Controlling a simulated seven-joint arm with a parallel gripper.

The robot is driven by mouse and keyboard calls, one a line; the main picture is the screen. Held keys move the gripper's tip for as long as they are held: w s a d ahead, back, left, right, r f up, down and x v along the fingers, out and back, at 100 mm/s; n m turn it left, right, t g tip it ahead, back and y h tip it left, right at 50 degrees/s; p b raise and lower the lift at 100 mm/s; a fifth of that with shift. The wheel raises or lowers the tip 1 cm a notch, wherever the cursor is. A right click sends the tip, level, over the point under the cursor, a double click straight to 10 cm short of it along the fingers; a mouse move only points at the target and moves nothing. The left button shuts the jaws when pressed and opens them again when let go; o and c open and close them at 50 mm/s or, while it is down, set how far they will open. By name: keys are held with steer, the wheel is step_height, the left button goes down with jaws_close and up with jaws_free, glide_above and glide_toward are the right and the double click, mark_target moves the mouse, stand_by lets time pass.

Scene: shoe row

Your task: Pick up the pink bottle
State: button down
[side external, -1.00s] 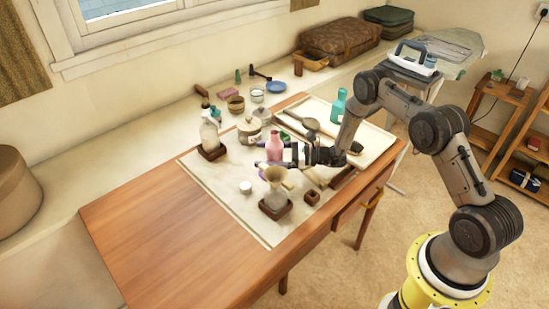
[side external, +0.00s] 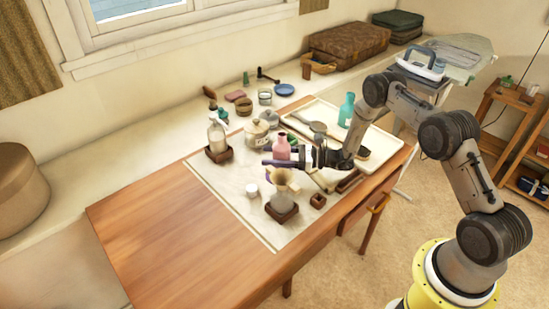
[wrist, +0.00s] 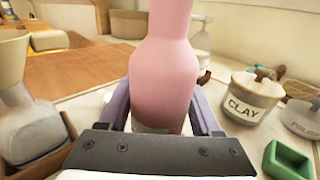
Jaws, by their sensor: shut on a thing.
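The pink bottle (side external: 281,148) stands upright over the light mat (side external: 232,196) in the side external view. My gripper (side external: 282,161) reaches it from the right, with its purple fingers on either side of the bottle's lower body. In the wrist view the bottle (wrist: 165,85) fills the middle, between the two fingers of my gripper (wrist: 160,118), which is shut on it. The bottle's base is mostly hidden by the gripper, so I cannot tell whether it touches the mat.
A funnel-topped bottle on a wooden base (side external: 282,207) stands close in front. A clay jar (wrist: 252,98) and a green box (wrist: 288,160) are to the right in the wrist view. A spray bottle (side external: 217,136) stands to the left. The table's left part (side external: 165,225) is clear.

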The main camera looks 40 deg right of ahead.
mark_target(283, 141)
steer(key=shift+r, duration=0.45)
steer(key=s+r, duration=0.1)
steer(key=r, duration=0.1)
steer(key=s+r, duration=0.2)
steer(key=r, duration=0.1)
steer(key=s+r, duration=0.1)
steer(key=r, duration=0.1)
steer(key=shift+s+r, duration=0.25)
steer(key=s+r, duration=0.4)
steer(key=s, duration=0.5)
steer(key=w+a+r, duration=0.4)
steer(key=w+a, duration=0.1)
steer(key=a, duration=0.2)
steer(key=shift+a, duration=0.4)
